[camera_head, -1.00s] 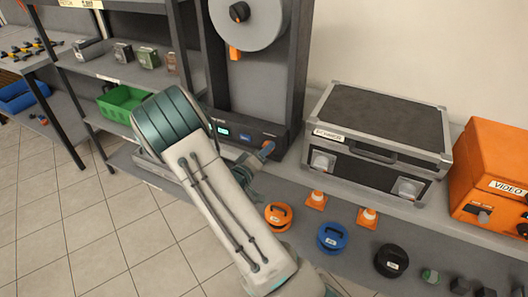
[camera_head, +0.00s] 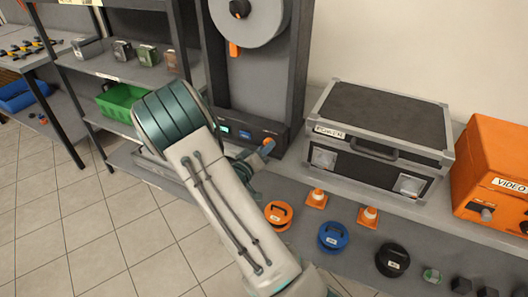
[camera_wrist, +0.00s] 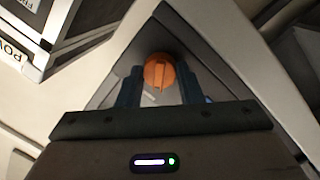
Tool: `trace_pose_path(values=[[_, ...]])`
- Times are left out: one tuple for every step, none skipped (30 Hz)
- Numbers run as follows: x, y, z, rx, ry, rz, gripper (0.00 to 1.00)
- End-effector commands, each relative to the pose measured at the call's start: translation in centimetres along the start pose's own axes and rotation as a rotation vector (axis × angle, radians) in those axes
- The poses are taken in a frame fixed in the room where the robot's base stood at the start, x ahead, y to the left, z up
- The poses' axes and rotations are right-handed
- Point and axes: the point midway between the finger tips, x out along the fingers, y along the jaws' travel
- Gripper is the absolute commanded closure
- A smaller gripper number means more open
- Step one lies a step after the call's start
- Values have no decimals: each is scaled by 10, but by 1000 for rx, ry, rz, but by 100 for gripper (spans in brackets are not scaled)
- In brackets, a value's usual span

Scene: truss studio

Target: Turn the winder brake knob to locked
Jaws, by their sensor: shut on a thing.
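The orange winder brake knob (camera_wrist: 159,72) sits between my two blue-grey fingers in the wrist view, with a small dark mark near its top. My gripper (camera_wrist: 160,86) is shut on it. In the head view the knob (camera_head: 268,143) shows as a small orange spot at the right end of the winder's dark base (camera_head: 246,129), largely hidden by my gripper (camera_head: 262,149). The winder stands on the shelf, with a large grey reel (camera_head: 262,30) above. Any lock marking beside the knob cannot be read.
A black and silver case (camera_head: 382,125) stands right of the winder, with an orange video case (camera_head: 495,165) beyond it. Cones (camera_head: 316,198) and orange, blue (camera_head: 333,237) and black (camera_head: 392,259) round items lie in front. A green bin (camera_head: 120,102) is on the left shelf.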

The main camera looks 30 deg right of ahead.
Motion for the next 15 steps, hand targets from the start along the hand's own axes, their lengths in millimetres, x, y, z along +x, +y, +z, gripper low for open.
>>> trace_pose_path(values=[[0, -2, 2, 39, -3, -3, 90], [0, -2, 2, 65, -4, -6, 90], [0, -2, 2, 100, -7, -9, 90], [0, -2, 3, 128, -9, -12, 90], [0, -2, 3, 157, -11, -15, 90], [0, -2, 3, 196, -13, -18, 90], [0, -2, 3, 223, -15, -21, 90], [0, -2, 3, 252, -17, -23, 90], [0, -2, 3, 290, -20, -27, 90], [0, -2, 3, 319, -22, -30, 90], [0, -2, 3, 347, -24, -33, 90], [0, -2, 3, 385, -26, -37, 90], [0, -2, 3, 414, -27, -39, 90], [0, -3, 3, 442, -29, -42, 90], [0, -2, 2, 480, -31, -46, 90]])
